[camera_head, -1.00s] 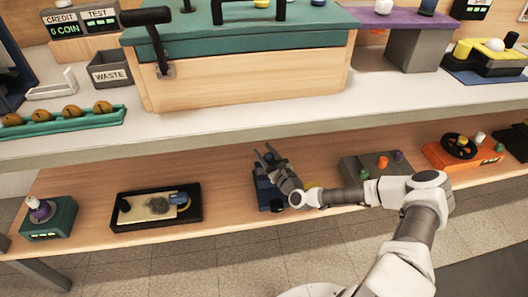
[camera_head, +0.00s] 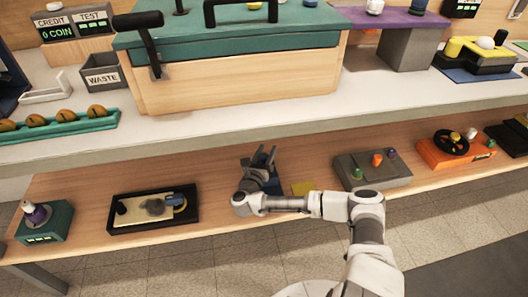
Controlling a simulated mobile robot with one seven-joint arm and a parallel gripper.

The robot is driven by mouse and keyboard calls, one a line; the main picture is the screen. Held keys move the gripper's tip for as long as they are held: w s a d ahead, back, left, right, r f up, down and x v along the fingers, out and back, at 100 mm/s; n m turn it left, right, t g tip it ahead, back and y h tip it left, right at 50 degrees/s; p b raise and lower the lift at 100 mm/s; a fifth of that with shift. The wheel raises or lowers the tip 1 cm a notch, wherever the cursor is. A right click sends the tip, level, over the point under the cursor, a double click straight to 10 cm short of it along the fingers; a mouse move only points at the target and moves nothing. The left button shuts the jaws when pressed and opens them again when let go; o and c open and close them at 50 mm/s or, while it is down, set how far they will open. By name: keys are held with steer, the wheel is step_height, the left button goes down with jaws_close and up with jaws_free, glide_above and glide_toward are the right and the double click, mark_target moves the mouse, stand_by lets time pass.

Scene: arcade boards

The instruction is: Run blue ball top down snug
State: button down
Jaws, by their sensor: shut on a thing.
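My gripper (camera_head: 259,157) is over the lower shelf, its two fingers pointing toward the back. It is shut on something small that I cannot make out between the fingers. A dark blue unit (camera_head: 272,182) on the lower shelf is mostly hidden behind my gripper and wrist. A blue ball top (camera_head: 418,6) stands on the purple board (camera_head: 393,19) at the upper right, far from my gripper. Another blue round top (camera_head: 310,3) shows on the teal panel at the picture's top edge. I cannot tell which one the task means.
A grey box (camera_head: 372,169) with green, orange and purple knobs stands right of my gripper. An orange unit (camera_head: 456,150) is farther right. A black tray (camera_head: 154,208) and a teal unit (camera_head: 44,222) are left. The upper counter's edge (camera_head: 230,140) overhangs the lower shelf.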

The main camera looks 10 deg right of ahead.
steer(key=m+g+h, duration=0.2)
steer(key=m+h, duration=0.1)
steer(key=shift+s+d+r+g+h+b, duration=0.15)
steer(key=shift+d+g+h+b, duration=0.15)
steer(key=shift+g+h+b, duration=0.1)
steer(key=shift+r+m+g+h+p, duration=0.1)
steer(key=shift+m+g+h+p, duration=0.35)
steer(key=shift+p, duration=0.3)
steer(key=p, duration=0.3)
steer(key=shift+a+g, duration=0.2)
steer(key=shift+g, duration=0.15)
steer(key=p, duration=0.3)
steer(key=shift+s+m+g+h, duration=0.2)
steer(key=shift+m+g+h, duration=0.05)
steer(key=shift+g+h, duration=0.15)
steer(key=m+p, duration=0.1)
steer(key=g+h+p, duration=0.1)
steer(key=p, duration=0.1)
steer(key=shift+s+d+f+m+g, duration=0.2)
steer(key=shift+d+m+g, duration=0.1)
steer(key=shift+m, duration=0.1)
